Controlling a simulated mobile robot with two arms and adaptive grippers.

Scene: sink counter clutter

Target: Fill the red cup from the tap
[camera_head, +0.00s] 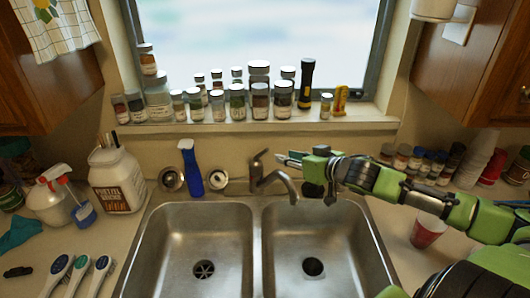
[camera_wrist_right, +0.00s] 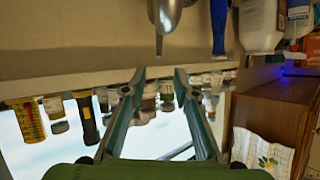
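The metal tap (camera_head: 267,178) stands behind the divider of the double sink, its lever (camera_head: 259,154) raised and its spout over the divider. No water shows. My right gripper (camera_head: 284,157) is just right of the lever, above the spout, fingers pointing left. In the right wrist view, which is upside down, its fingers (camera_wrist_right: 160,72) are apart with nothing between them, and the tap (camera_wrist_right: 166,14) is beyond the tips. The red cup (camera_head: 427,231) stands upright on the counter right of the sink, below my right forearm. My left gripper is out of view.
Jars line the windowsill (camera_head: 229,128). More jars (camera_head: 417,160) and stacked cups (camera_head: 478,158) stand at the right, behind my arm. Brushes (camera_head: 79,272) and bottles crowd the left counter. Both basins (camera_head: 195,240) are empty.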

